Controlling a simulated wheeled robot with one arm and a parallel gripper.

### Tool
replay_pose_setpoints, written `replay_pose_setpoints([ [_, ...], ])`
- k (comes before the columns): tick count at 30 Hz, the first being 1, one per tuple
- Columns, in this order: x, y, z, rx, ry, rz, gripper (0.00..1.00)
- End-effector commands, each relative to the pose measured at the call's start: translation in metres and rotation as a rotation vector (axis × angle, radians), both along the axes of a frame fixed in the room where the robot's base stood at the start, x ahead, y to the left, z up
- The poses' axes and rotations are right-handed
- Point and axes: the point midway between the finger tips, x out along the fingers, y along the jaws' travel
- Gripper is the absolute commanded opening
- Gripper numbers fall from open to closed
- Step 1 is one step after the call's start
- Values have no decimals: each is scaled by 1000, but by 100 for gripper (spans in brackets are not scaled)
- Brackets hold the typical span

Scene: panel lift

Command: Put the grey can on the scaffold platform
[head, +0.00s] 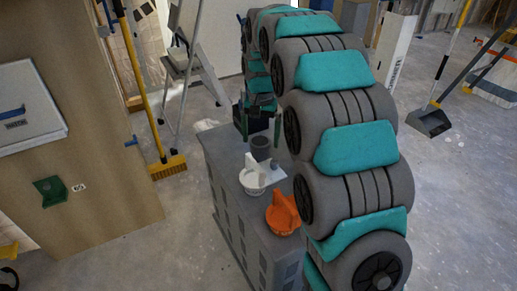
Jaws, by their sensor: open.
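A dark grey can (261,149) stands upright on top of a grey cabinet (222,150), towards its far end. My gripper (260,122) is open at the far end of the cabinet, close to the can, with its dark fingers pointing down. I cannot tell whether the fingers touch the can or are just behind it. My large grey and teal arm hides the right side of the cabinet top. I cannot clearly make out a scaffold platform in this view.
A white container (254,182) and an orange one (283,214) stand on the cabinet nearer me. A stepladder (190,75) and a yellow broom (167,165) are behind left. A wooden panel (100,190) stands left. The floor at right is mostly clear, with a dustpan (429,122).

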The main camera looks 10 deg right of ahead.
Motion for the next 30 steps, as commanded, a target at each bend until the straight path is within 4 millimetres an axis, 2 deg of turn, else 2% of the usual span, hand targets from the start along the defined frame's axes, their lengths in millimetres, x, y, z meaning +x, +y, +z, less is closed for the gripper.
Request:
replay_pose_setpoints([
  [5,2,1,-13,0,-2,0,100],
  [12,2,2,-47,0,1,0,100],
  [20,3,2,-52,0,-2,0,100],
  [30,4,2,-52,0,-4,0,63],
])
